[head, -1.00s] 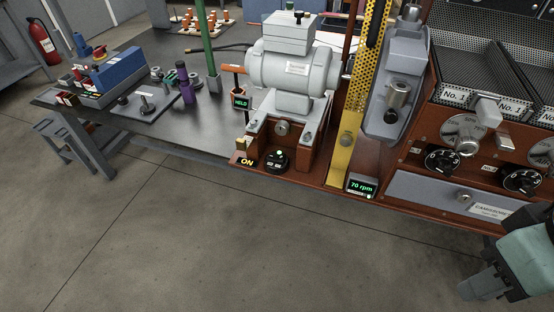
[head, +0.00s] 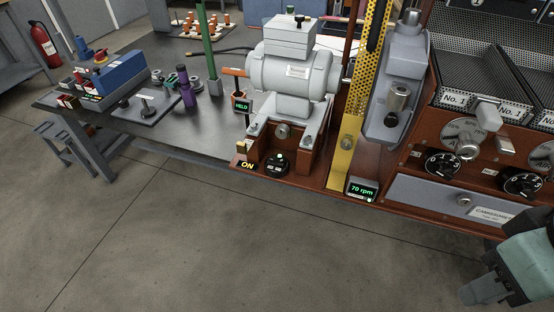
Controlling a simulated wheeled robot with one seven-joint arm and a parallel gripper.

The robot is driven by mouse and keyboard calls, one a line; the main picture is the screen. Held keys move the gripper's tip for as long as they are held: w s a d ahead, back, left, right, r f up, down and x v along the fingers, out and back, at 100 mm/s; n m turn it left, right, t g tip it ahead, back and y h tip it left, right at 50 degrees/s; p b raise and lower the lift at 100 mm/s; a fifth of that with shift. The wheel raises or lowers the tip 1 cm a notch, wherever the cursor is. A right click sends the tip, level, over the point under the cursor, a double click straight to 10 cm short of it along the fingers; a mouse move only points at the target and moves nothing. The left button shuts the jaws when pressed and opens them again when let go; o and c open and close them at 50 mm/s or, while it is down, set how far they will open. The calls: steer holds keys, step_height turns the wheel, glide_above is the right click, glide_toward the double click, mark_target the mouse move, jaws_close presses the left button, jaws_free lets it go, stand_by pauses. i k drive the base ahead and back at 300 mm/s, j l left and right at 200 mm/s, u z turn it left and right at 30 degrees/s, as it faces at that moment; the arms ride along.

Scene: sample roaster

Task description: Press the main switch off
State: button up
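A yellow "ON" sign (head: 247,163) shows at the front left corner of the roaster's red-brown base. A small brass-coloured piece (head: 241,146) stands just behind it. A round black control (head: 277,164) with a small greenish spot on top sits to its right, below the grey motor. Which of these is the main switch I cannot tell for sure. My gripper (head: 483,290) is at the lower right edge, partly cut off, over the floor and well apart from the sign and control. Its finger opening cannot be made out.
A "HELD" display (head: 241,106) and a "70 rpm" display (head: 362,189) are lit. The yellow perforated guard (head: 347,150) stands right of the motor (head: 293,72). Numbered dials (head: 441,164) and a grey drawer (head: 450,195) are at right. The floor in front is clear.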

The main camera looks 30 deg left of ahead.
mark_target(276, 161)
steer(key=i+j+u, duration=0.2)
steer(key=i+j, duration=0.2)
steer(key=j, duration=0.15)
steer(key=i+j+u, duration=0.2)
steer(key=i+j, duration=0.25)
steer(key=j, duration=0.1)
